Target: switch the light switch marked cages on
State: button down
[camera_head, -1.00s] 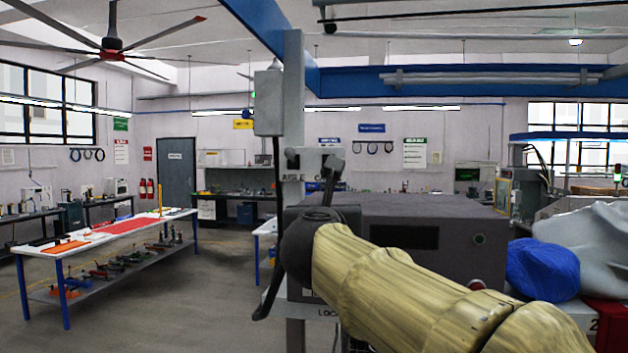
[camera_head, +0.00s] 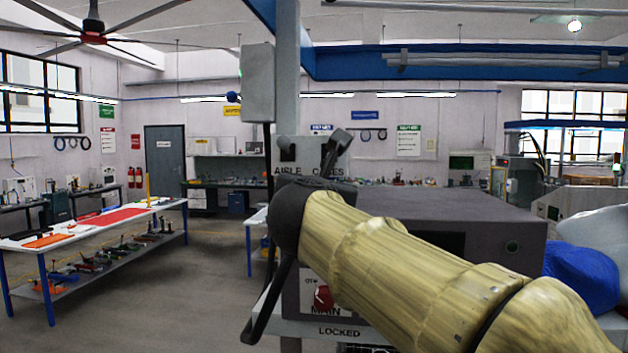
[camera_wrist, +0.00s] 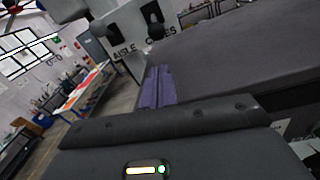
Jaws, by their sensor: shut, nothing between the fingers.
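The grey switch panel (camera_head: 308,150) on the post is lettered AISLE and CAGES. It also shows at the top of the wrist view (camera_wrist: 128,38). The dark cages switch (camera_wrist: 153,14), with a rounded knob end at its lower side, is above the CAGES lettering; the aisle switch (camera_wrist: 113,30) is to its left. My gripper (camera_head: 338,144) is shut and empty. In the head view it overlaps the right side of the panel and hides the cages switch. In the wrist view its fingertips (camera_wrist: 158,72) appear below the lettering, apart from the knob. Whether they touch the panel is unclear.
A large dark grey box (camera_head: 440,225) stands right of the post, close to my arm. A red MAIN knob (camera_head: 323,297) and a LOCKED label are below. A grey box (camera_head: 258,84) is on the post above. A white bench (camera_head: 75,238) stands left, with open floor between.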

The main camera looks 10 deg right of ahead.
jog(key=shift+s, duration=0.1)
jog(key=p+x, duration=0.3)
jog(key=x, duration=0.6)
jog(key=shift+w+p, duration=0.4)
jog(key=shift+s+a, duration=0.1)
jog(key=shift+a, duration=0.05)
jog(key=shift+r, duration=0.1)
jog(key=shift+s, duration=0.1)
jog(key=shift+r, duration=0.1)
